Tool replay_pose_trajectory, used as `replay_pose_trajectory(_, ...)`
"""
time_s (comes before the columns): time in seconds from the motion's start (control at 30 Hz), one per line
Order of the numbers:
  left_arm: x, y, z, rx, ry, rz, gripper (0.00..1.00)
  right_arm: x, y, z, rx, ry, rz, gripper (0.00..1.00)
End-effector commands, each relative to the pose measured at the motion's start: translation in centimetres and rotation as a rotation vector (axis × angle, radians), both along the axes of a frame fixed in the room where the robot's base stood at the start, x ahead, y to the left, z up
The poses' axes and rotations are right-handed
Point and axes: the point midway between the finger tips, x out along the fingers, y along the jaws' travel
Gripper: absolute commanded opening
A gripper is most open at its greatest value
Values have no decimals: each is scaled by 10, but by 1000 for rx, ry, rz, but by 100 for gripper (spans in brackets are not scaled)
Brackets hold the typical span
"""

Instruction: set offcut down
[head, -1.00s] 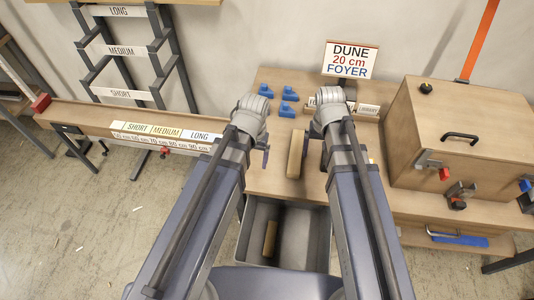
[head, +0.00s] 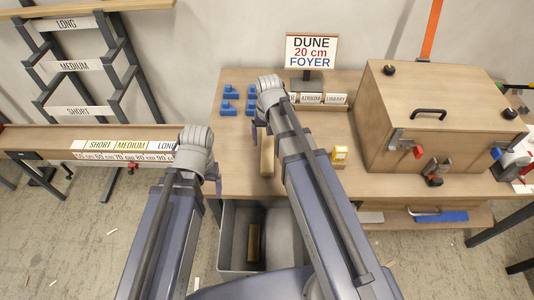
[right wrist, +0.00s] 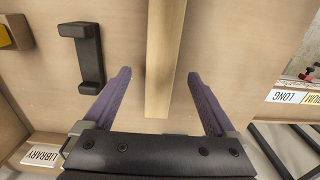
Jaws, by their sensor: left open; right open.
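A long light-wood offcut (head: 267,160) shows on the bench, partly hidden behind my right arm. In the right wrist view the offcut (right wrist: 165,50) runs between the two fingers, with a gap on each side. My right gripper (right wrist: 158,75) is open around or just above it; I cannot tell the height. In the head view the right gripper (head: 260,125) is mostly hidden by its own wrist. My left gripper (head: 217,182) is open and empty, left of the offcut near the bench's front edge. Another wood piece (head: 253,243) is in the grey bin (head: 228,235) below.
Several blue blocks (head: 229,100) sit at the back left of the bench. A sign reading DUNE 20 cm FOYER (head: 312,50) stands behind labelled blocks (head: 322,99). A wooden box (head: 430,110) fills the right. A yellow item (head: 340,154) stands on the bench. A measuring rail (head: 70,145) extends left.

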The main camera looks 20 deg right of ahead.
Motion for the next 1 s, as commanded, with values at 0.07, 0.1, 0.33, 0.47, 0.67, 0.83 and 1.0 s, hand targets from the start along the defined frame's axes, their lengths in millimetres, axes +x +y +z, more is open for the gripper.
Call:
replay_pose_trajectory(0.07, 0, 0, -1, 0, 0, 0, 85, 0, 0, -1, 0, 0, 0, 91)
replay_pose_trajectory(0.1, 0, 0, -1, 0, 0, 0, 85, 0, 0, -1, 0, 0, 0, 91)
replay_pose_trajectory(0.33, 0, 0, -15, 0, 0, 0, 85, 1, 1, -15, 0, 0, 1, 91)
replay_pose_trajectory(0.47, 0, 0, -32, 0, 0, 0, 85, 1, 1, -32, 0, 0, 1, 91)
replay_pose_trajectory(0.67, 0, 0, -53, 0, 0, 0, 85, 1, 2, -53, 0, 0, 1, 91)
replay_pose_trajectory(0.83, 0, 0, -53, 0, 0, 0, 85, 1, 2, -53, 0, 0, 1, 91)
replay_pose_trajectory(1.0, 0, 0, -52, 0, 0, 0, 85, 2, 2, -52, 0, 0, 1, 86)
